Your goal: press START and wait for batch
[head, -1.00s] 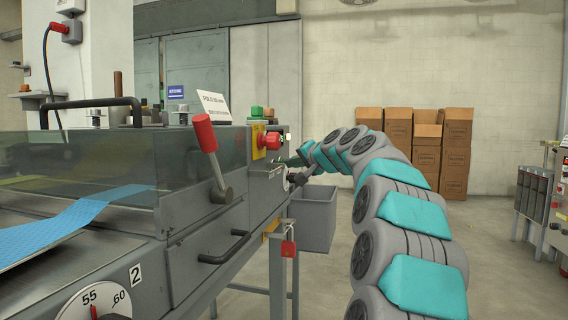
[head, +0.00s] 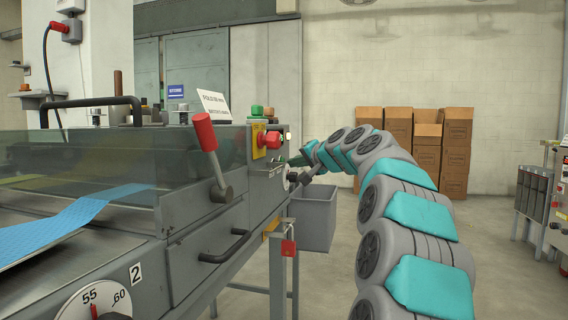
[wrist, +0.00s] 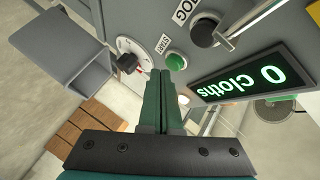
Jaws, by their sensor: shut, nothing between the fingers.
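The START button (wrist: 176,62) is a round green button on the grey machine panel, with a white START label (wrist: 163,44) beside it. My gripper (wrist: 160,73) is shut and empty, its green fingers pointing at the panel. In the wrist view the fingertips appear just left of and below the button; I cannot tell any gap in depth. The lit display (wrist: 252,80) reads "0 cloths" in green. In the head view my gripper (head: 297,161) is at the machine's right end face; the START button cannot be made out there.
A black knob (wrist: 204,33) by the JOG label and a dial (wrist: 129,60) flank the button. A red stop button (head: 270,140) sits on yellow above my gripper. A grey bin (head: 312,222) stands below. Cardboard boxes (head: 457,150) stand at the back wall. A red-handled lever (head: 204,132) juts from the machine.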

